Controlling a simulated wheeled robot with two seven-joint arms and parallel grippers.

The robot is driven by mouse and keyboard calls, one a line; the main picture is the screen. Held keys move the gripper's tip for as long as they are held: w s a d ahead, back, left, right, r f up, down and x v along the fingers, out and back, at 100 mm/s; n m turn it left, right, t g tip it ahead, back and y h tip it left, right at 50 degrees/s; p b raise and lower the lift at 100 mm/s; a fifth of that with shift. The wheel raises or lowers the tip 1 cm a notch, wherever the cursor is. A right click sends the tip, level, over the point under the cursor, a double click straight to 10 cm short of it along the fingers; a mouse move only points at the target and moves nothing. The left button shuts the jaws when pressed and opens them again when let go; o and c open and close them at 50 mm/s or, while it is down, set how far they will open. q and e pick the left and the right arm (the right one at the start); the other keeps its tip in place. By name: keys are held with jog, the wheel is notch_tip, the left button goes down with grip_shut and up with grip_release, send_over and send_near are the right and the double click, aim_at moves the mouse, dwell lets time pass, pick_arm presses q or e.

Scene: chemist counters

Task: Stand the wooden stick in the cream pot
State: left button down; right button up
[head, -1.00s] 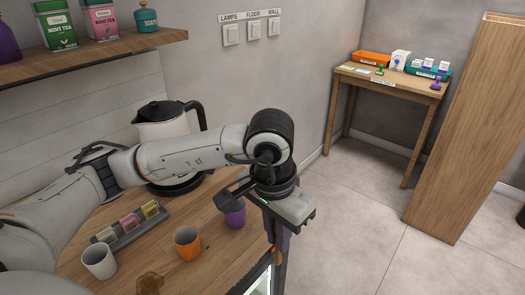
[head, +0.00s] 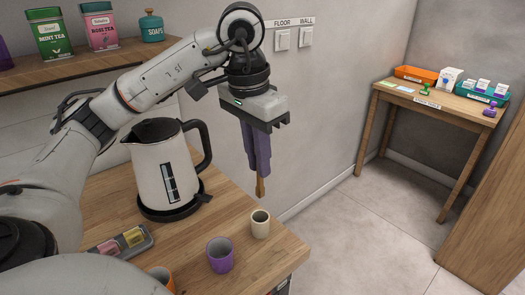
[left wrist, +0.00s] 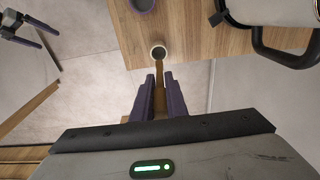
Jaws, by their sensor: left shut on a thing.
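The wooden stick (head: 260,187) hangs upright with its lower end showing below my left gripper (head: 261,172). My left gripper is shut on the stick; its purple fingers hide the upper part. The cream pot (head: 260,226) stands upright near the counter's far right corner, its dark opening facing up. In the head view the stick's tip is just above the pot's rim, apart from it. In the left wrist view the stick (left wrist: 160,73) points at the pot (left wrist: 158,52). My right gripper (left wrist: 45,36) shows at that view's upper left, empty with its fingers apart.
A purple cup (head: 220,255) and an orange cup (head: 160,276) stand on the wooden counter (head: 190,232). A white kettle (head: 162,165) stands behind them. A shelf (head: 85,61) with tins is above at the left. A small table (head: 425,99) stands across the floor.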

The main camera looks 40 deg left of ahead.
aim_at(259, 188)
pick_arm(q)
jog(key=shift+f, duration=0.8)
notch_tip(259, 188, down, 4)
jog(key=b, duration=0.3)
jog(key=shift+r, duration=0.15)
notch_tip(259, 188, down, 3)
jog(key=b, duration=0.3)
jog(key=shift+f+b, duration=0.35)
jog(key=shift+f, duration=0.15)
jog(key=c, duration=1.7)
grip_release()
jog(key=r+p, duration=0.1)
jog(key=r, duration=0.2)
jog(key=r+p, duration=0.1)
jog(key=r, duration=0.3)
jog(key=s+r+p, duration=0.1)
jog(key=r, duration=0.2)
jog(key=shift+r+p, duration=0.15)
jog(key=shift+p, duration=0.25)
